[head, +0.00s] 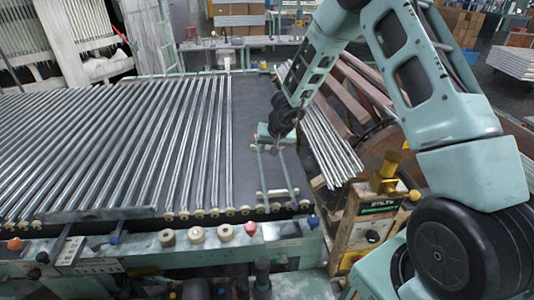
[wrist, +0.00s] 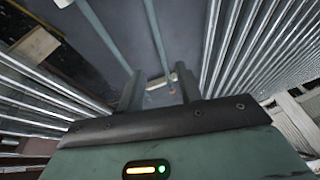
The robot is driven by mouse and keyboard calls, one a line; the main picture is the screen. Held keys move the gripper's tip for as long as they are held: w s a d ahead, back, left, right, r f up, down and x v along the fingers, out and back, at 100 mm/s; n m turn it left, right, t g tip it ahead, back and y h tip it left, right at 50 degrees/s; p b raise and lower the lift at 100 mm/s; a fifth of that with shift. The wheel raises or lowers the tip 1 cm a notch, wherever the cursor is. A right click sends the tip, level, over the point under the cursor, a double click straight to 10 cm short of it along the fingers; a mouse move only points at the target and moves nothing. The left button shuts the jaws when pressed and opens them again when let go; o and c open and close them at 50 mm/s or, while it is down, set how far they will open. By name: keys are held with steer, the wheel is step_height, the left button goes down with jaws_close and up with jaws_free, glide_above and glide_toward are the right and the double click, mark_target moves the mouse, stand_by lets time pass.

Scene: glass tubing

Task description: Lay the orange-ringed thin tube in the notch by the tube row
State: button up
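My gripper (head: 275,146) is over the dark table, right of the tube row (head: 130,145). In the wrist view its two fingers (wrist: 158,76) stand apart with no tube between them. Two thin grey-green rods, a left rod (head: 261,170) and a right rod (head: 286,170), lie below it on the bare table strip. The wrist view shows a left rod (wrist: 105,35) and a right rod (wrist: 155,35) beyond the fingers. The notch is too small to tell. The row also shows in the wrist view (wrist: 235,50).
A bundle of loose tubes (head: 330,140) lies right of the table. A wooden stand with a yellow-topped device (head: 380,185) is at the right front. Coloured knobs (head: 225,232) line the table's front edge.

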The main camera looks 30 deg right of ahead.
steer(key=s+a+r+n+g+y, duration=0.1)
steer(key=s+a+r+n, duration=0.2)
steer(key=s+a+r, duration=0.4)
steer(key=s+a+r+n+y, duration=0.2)
steer(key=s+a+r, duration=0.15)
steer(key=a, duration=0.65)
steer(key=s+a+r+n+g+y, duration=0.1)
steer(key=s+a+r+n, duration=0.25)
steer(key=s+a, duration=0.35)
steer(key=s+r+n+g+h, duration=0.1)
steer(key=s+r+n, duration=0.1)
steer(key=s, duration=0.8)
steer(key=s+r+n+g+h, duration=0.1)
steer(key=s+n+g+h, duration=0.1)
steer(key=s, duration=0.9)
steer(key=shift+d+r+h, duration=0.3)
steer(key=shift+d+r, duration=0.1)
steer(key=shift+d, duration=0.05)
step_height(320, 180, down, 13)
steer(key=b, duration=1.3)
steer(key=shift+f, duration=0.2)
